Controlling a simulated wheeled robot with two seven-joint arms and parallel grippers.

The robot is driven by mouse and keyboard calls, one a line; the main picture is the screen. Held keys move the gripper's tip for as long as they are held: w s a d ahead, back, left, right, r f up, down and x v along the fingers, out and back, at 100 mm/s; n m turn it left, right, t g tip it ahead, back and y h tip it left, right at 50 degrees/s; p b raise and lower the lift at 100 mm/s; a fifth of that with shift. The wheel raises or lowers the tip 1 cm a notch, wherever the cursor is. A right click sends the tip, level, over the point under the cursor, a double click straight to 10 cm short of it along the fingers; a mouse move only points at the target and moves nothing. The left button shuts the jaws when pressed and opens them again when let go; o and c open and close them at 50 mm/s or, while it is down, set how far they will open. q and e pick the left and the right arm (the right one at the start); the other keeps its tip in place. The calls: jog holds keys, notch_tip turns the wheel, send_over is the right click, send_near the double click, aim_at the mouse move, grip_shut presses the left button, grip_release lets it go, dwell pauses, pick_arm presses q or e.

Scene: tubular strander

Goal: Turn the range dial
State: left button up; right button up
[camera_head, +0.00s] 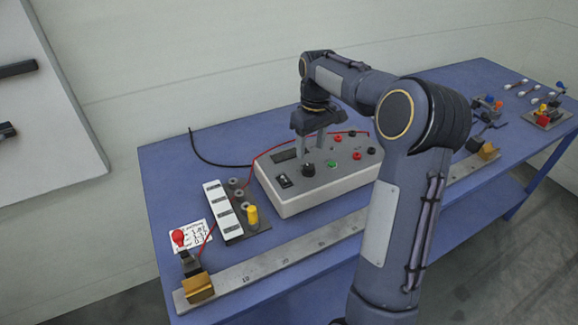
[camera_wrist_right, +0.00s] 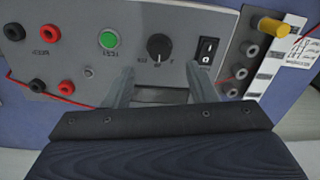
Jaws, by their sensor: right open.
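The range dial (camera_head: 308,170) is a black round knob on the sloped top of a light grey instrument box (camera_head: 300,203). In the right wrist view the dial (camera_wrist_right: 158,46) has a pale pointer line and printed marks around it. My right gripper (camera_head: 313,152) is open above the box, its fingers pointing down near the dial. In the right wrist view its two fingertips (camera_wrist_right: 160,72) stand apart on either side of the dial's lower area. Contact with the dial cannot be told. My left gripper is not in view.
A green button (camera_head: 331,163) and a black rocker switch (camera_head: 284,181) flank the dial. Red and black sockets (camera_head: 357,155) sit right. A terminal block with a yellow plug (camera_head: 252,214) stands left. A long metal ruler bar (camera_head: 270,262) lies in front on the blue table (camera_head: 165,180).

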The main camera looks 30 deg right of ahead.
aim_at(309, 166)
notch_tip(309, 166, down, 7)
jog(key=shift+s+a+r, duration=0.1)
jog(key=shift+r, duration=0.1)
jog(key=c, duration=1)
jog(key=shift+m, duration=0.3)
jog(key=m, duration=0.4)
jog(key=shift+r+p, duration=0.1)
jog(key=shift+p, duration=0.2)
jog(key=m, duration=0.4)
jog(key=shift+m, duration=0.3)
